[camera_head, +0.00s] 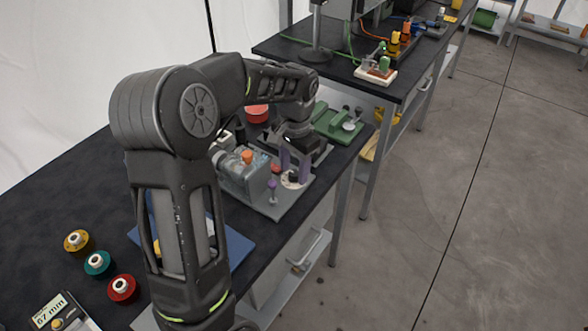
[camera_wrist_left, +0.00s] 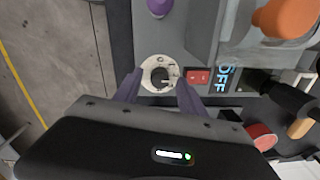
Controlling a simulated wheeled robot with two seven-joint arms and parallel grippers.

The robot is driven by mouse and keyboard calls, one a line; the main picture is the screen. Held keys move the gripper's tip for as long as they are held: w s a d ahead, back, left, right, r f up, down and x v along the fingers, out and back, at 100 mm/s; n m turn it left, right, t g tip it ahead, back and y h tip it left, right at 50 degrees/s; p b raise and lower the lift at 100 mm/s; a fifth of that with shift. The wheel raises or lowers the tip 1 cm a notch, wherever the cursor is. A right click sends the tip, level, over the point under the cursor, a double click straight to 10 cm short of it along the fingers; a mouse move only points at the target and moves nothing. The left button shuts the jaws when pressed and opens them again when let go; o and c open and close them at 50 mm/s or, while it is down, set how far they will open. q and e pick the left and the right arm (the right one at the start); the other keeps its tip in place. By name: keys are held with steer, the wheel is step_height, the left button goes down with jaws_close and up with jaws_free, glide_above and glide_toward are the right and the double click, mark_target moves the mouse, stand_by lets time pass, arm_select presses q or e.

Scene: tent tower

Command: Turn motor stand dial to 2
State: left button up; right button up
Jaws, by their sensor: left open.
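The motor stand (camera_head: 283,206) is a grey plate with a grey motor, an orange knob and a purple knob, on the dark bench in the head view. Its dial (camera_wrist_left: 149,64) is a round white plate with a dark centre knob; it also shows in the head view (camera_head: 288,184). A red switch (camera_wrist_left: 199,77) beside an "OFF" label is next to it. My left gripper (camera_head: 293,174) has purple fingers pointing down at the dial. In the left wrist view the fingers (camera_wrist_left: 158,80) are apart, one on each side of the dial's near part. Contact and the dial's setting cannot be told.
A green device (camera_head: 338,124) stands behind the stand, and a red spool (camera_head: 256,113) is near it. Yellow (camera_head: 77,241), teal (camera_head: 97,263) and red (camera_head: 122,288) spools lie at front left. The bench's right edge is close to the stand.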

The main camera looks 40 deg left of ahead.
mark_target(295, 174)
arm_select(q)
step_height(295, 174, up, 7)
steer(key=shift+d+r+b, duration=0.1)
steer(key=shift+d+b, duration=0.05)
steer(key=shift+b, duration=0.15)
stand_by(0.5)
